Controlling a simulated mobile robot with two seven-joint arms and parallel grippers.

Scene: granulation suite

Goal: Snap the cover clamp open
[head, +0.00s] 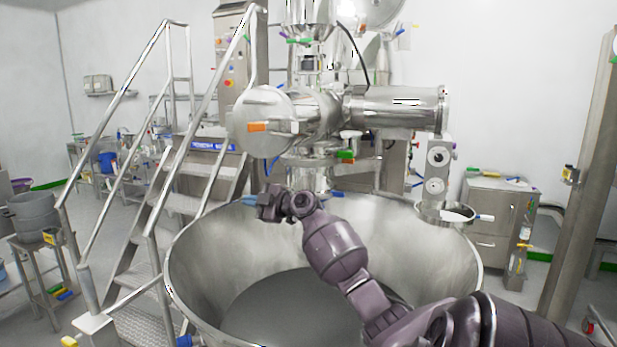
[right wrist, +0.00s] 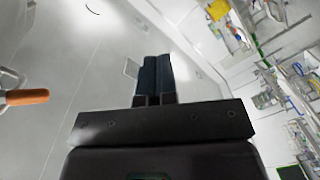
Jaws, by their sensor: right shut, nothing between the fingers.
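The round steel cover (head: 250,108) closes the end of a horizontal steel housing above the large bowl in the head view. The cover clamp (head: 259,127) shows as an orange grip at the cover's front. In the right wrist view an orange grip on a metal rod, which looks like the same clamp (right wrist: 26,97), is at the left edge. My right gripper (head: 250,201) is below the cover, over the bowl's far left rim, apart from the clamp. Its dark blue fingers (right wrist: 157,68) are together and empty in the right wrist view. My left gripper is not in view.
The wide steel bowl (head: 430,262) stands below my right arm. A stair with handrails (head: 165,205) is at left. A horizontal steel cylinder (head: 395,108) lies right of the cover. A steel cabinet (head: 495,215) and a post (head: 585,180) stand at right.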

